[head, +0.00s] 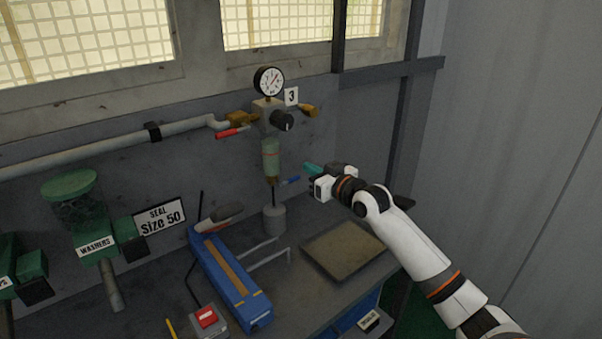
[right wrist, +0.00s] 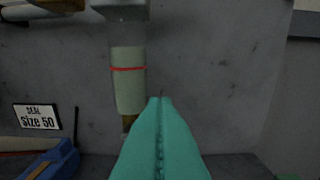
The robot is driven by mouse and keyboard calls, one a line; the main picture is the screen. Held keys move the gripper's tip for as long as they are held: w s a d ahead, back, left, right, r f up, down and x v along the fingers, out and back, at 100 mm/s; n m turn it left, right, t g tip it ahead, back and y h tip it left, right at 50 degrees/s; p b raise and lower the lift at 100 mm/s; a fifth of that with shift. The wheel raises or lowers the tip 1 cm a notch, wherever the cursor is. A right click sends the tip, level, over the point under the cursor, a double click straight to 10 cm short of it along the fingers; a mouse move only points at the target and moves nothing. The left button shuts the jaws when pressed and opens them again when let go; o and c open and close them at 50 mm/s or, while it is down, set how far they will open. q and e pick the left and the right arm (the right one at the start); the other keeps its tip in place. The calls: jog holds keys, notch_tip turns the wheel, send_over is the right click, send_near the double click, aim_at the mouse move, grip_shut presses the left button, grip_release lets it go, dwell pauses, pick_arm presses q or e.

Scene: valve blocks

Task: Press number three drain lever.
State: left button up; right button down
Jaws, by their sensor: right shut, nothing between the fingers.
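The number 3 plate (head: 291,96) hangs beside the valve block (head: 269,115) on the wall, under a round gauge (head: 269,81). A green bowl with a red line (head: 271,158) hangs below the block; it also shows in the right wrist view (right wrist: 128,80). A small blue lever (head: 290,181) sticks out to the right below the bowl. My right gripper (head: 307,167) has teal fingers, shut and empty, just right of the bowl and slightly above the blue lever, seemingly apart from it. In the right wrist view the shut fingers (right wrist: 158,102) point at the wall right of the bowl; the lever is not visible there.
A red-handled lever (head: 230,132) sits on the pipe left of the block. A grey canister (head: 274,219) stands under the bowl. A blue tool (head: 230,278), a tan tray (head: 343,250) and a red switch box (head: 207,318) are on the bench.

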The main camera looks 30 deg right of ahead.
pick_arm(q)
jog(key=shift+s+r+p, duration=0.45)
jog(key=shift+r+p, duration=0.1)
jog(key=shift+r, duration=0.2)
pick_arm(e)
jog(key=w+f, duration=0.4)
jog(key=shift+w+a, duration=0.2)
jog(key=shift+f, duration=0.1)
